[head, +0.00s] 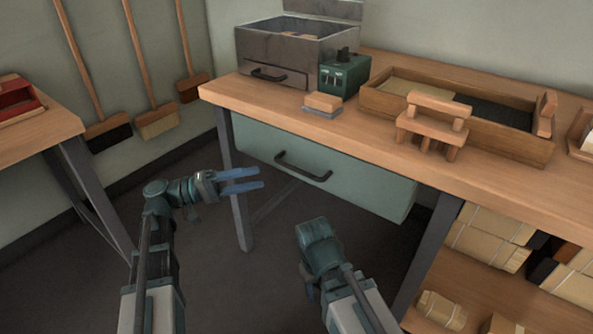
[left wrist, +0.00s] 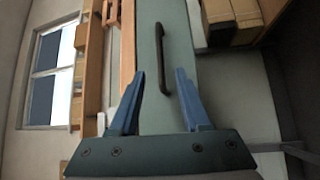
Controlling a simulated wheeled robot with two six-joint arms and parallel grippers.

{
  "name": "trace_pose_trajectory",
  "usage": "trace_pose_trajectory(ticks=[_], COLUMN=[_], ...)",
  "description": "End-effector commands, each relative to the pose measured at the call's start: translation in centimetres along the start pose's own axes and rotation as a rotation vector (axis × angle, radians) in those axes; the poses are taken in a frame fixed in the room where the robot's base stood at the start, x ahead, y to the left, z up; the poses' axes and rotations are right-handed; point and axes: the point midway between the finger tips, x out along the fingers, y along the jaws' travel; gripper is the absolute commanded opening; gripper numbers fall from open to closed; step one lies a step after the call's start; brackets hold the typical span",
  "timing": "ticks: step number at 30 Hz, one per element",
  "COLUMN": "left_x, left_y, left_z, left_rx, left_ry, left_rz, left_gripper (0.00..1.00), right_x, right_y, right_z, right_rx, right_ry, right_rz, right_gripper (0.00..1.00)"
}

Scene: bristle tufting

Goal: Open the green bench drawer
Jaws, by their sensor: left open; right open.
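The green bench drawer (head: 350,182) is a pale green front under the wooden bench top, and it looks closed. Its dark bar handle (head: 303,168) is in the middle of the front. My left gripper (head: 258,179) is open and empty, with blue fingers pointing right, to the left of the handle and apart from it. In the left wrist view the handle (left wrist: 163,58) shows ahead, between the directions of the two open fingers (left wrist: 158,82). My right gripper (head: 308,287) is low, in front of the bench; its fingers are mostly hidden behind its wrist.
The bench top (head: 240,92) carries a grey metal box (head: 297,45), a green control box (head: 344,76), a brush block (head: 323,104) and a wooden tray (head: 548,150). A bench leg (head: 235,185) stands beside my left gripper. Wrapped bundles (head: 490,237) lie on the lower shelf at right.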

Motion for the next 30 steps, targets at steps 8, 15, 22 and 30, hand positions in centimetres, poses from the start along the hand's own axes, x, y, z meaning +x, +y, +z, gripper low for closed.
trace_pose_trajectory(ticks=[8, 15, 22, 30], left_x=[5.9, 9.7, 11.3, 11.6], left_y=[0.1, 0.1, 0.0, 0.0], left_z=[0.1, 0.1, 0.0, 0.0], left_rx=[0.0, 0.0, 0.0, 0.0], left_ry=[-0.005, -0.002, -0.001, 0.0], left_rz=[0.0, -0.001, -0.001, -0.001], left_gripper=[0.47, 0.47, 0.47, 0.47], right_x=[-0.9, -1.3, -1.5, -1.5], right_y=[0.1, 0.1, 0.1, 0.1], right_z=[0.1, 0.1, 0.1, 0.1], right_rx=[-0.002, -0.003, -0.004, -0.004], right_ry=[0.0, 0.0, 0.0, 0.0], right_rz=[0.0, 0.0, 0.0, 0.0], right_gripper=[0.5, 0.5, 0.5, 0.5])
